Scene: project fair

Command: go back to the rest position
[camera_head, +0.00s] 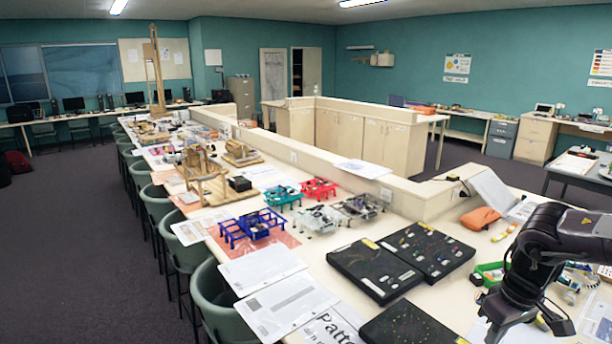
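My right arm comes in from the right edge. Its dark gripper (530,325) hangs over the right front of the long table (438,300). Its fingers look spread apart, with nothing visible held between them; the lower tips are partly cut off by the bottom edge. My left arm and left gripper are not in view.
Black boards (375,270) lie left of my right gripper. A green bin (490,272) and small loose parts are close behind and beside it. An orange pouch (480,218) lies farther back.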

